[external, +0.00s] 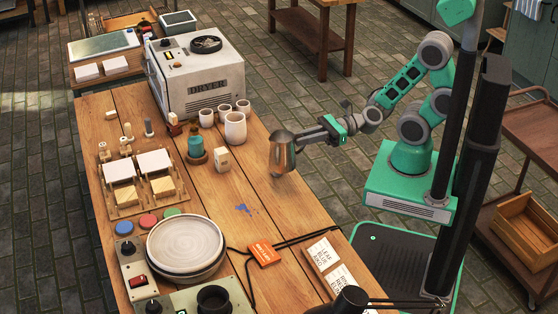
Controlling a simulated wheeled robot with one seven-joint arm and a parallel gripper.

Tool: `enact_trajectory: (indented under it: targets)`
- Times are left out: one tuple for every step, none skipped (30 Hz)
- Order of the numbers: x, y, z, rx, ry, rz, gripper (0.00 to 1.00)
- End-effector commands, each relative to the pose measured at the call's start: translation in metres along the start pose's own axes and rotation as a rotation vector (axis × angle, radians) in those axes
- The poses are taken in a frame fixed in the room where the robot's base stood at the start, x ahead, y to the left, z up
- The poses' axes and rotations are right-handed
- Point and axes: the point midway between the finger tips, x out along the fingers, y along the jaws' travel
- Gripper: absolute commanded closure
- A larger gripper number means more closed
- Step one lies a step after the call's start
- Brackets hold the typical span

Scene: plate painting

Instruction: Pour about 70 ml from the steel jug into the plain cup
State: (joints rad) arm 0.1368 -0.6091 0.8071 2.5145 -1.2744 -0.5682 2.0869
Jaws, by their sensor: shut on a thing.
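My gripper (304,138) is shut on the steel jug (283,152) at the right edge of the wooden table. The jug looks roughly upright, and I cannot tell whether it clears the tabletop. Its inside and any liquid in it are not visible. Several pale cups stand in a group in front of the dryer, left of the jug. The largest pale cup (235,130) is at the front of the group, with a smaller cup (206,118) to its left. I cannot tell which of them is the plain cup.
The dryer (196,75) stands at the back of the table (217,200). A teal bottle (195,145) and a small white box (222,159) stand left of the jug. A blue stain (243,209) marks the clear middle.

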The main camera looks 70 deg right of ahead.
Motion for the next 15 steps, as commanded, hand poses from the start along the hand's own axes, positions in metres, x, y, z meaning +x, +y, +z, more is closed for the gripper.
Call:
enact_trajectory:
  targets:
    - [0.001, -0.016, -0.006, 0.000, -0.002, -0.029, 1.00]
    - [0.002, -0.026, -0.007, -0.002, -0.002, -0.045, 1.00]
    - [0.002, -0.039, -0.010, -0.001, -0.002, -0.068, 1.00]
    - [0.002, -0.049, -0.011, 0.000, -0.002, -0.085, 1.00]
    - [0.002, -0.059, -0.013, 0.000, -0.002, -0.103, 1.00]
    - [0.001, -0.073, -0.016, 0.000, -0.002, -0.127, 1.00]
    - [0.000, -0.084, -0.018, 0.000, -0.002, -0.145, 1.00]
    - [-0.001, -0.096, -0.020, -0.001, -0.002, -0.165, 1.00]
    - [-0.004, -0.110, -0.025, 0.000, -0.002, -0.190, 1.00]
    - [-0.006, -0.121, -0.028, -0.001, -0.002, -0.209, 1.00]
    - [-0.009, -0.132, -0.032, -0.001, -0.002, -0.228, 1.00]
    - [-0.014, -0.146, -0.038, 0.000, -0.002, -0.253, 1.00]
    - [-0.018, -0.157, -0.043, -0.001, -0.002, -0.271, 1.00]
    - [-0.022, -0.167, -0.050, 0.000, -0.001, -0.289, 1.00]
    - [-0.029, -0.180, -0.059, 0.000, -0.001, -0.312, 1.00]
